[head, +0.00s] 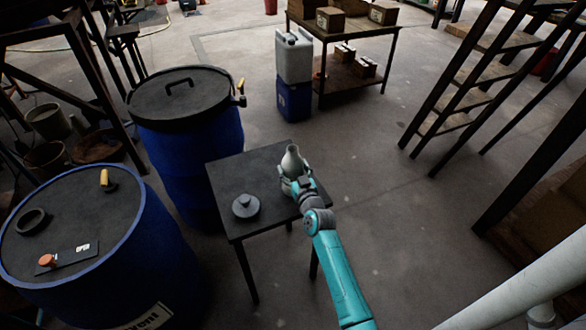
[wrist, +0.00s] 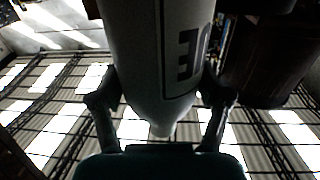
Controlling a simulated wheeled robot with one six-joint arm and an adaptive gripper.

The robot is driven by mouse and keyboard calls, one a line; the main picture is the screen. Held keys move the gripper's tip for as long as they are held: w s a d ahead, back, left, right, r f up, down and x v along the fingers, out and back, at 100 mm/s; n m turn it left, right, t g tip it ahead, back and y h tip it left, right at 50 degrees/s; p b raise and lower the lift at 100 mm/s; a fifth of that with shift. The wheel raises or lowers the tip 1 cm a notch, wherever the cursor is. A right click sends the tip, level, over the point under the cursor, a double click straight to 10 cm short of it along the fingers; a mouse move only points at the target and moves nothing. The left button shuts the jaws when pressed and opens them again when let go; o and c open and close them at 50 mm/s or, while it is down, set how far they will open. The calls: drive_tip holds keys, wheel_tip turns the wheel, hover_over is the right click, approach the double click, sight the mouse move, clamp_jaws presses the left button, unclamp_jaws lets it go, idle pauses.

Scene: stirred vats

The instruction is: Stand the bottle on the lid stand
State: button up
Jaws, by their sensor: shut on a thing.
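The bottle (head: 291,160) is pale grey with a narrow neck and stands about upright, neck up. My gripper (head: 294,185) is shut on its body. In the wrist view the bottle (wrist: 160,60) shows dark lettering on a label, with my gripper's fingers (wrist: 160,108) on both sides. The small dark square table (head: 228,178) seems to be the lid stand. The bottle is over its right part; I cannot tell whether its base touches the top. A round grey knobbed lid (head: 246,206) lies on the table's front left part.
A blue vat with a black handled lid (head: 182,97) stands behind the table's left side. Another blue vat (head: 75,225) with a dark top is at front left. A jerrycan (head: 294,57) sits on a blue container behind. Shelving stands at right.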

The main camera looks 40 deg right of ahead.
drive_tip(key=shift+f, duration=0.15)
drive_tip(key=o, duration=1.7)
drive_tip(key=shift+c, duration=0.2)
drive_tip(key=v, duration=1.2)
